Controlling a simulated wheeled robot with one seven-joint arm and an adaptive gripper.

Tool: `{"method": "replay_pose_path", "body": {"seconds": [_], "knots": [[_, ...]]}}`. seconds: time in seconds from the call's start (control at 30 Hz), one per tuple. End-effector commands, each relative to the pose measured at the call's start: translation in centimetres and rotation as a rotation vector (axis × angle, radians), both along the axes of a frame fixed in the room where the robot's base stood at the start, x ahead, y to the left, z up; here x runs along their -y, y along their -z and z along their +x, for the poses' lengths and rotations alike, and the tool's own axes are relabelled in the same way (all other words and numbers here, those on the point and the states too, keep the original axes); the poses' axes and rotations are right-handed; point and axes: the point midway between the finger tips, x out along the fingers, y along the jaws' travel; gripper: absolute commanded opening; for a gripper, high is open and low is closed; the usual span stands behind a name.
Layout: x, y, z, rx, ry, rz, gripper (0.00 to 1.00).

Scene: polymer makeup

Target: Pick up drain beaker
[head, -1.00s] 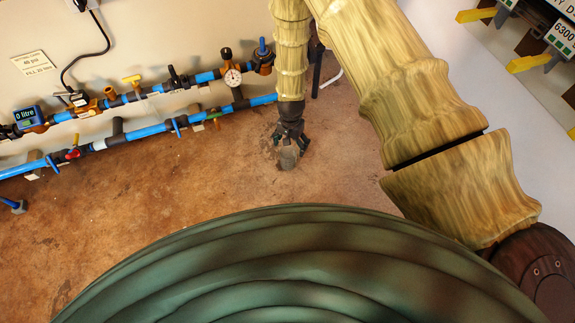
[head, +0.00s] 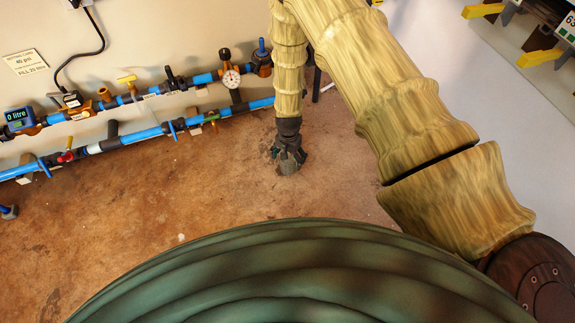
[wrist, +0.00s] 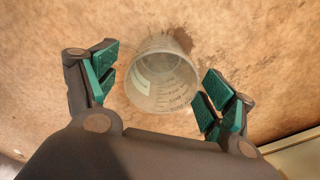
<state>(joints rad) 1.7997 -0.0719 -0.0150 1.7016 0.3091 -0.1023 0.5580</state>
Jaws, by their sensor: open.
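The drain beaker (wrist: 162,82) is a clear, graduated cup that shows in the wrist view, on or just above the brown floor. My gripper (wrist: 152,92) is open, with green pads on either side of the beaker and a visible gap to each pad. In the head view my gripper (head: 289,165) points down near the floor below the pipes. The beaker is hidden or too small to make out there.
Blue pipes (head: 140,138) with valves, a gauge (head: 231,77) and a litre display (head: 19,115) run along the wall at left. Yellow-tipped fittings (head: 540,58) sit at upper right. The brown floor (head: 150,195) around my gripper is mostly clear.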

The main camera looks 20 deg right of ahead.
Motion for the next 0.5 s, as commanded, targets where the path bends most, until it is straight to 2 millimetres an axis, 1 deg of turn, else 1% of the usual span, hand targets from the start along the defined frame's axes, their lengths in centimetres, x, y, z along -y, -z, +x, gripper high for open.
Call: {"method": "replay_pose_path", "body": {"seconds": [0.03,0.23,0.33,0.5], "knots": [[-0.1,1.0,-0.1,0.0,0.0,0.0,0.83],[-0.2,3.3,-0.2,-0.001,0.0,0.0,0.83],[-0.2,3.9,-0.2,-0.001,0.001,0.0,0.83],[-0.2,3.8,-0.1,0.0,0.0,0.0,0.83]]}}
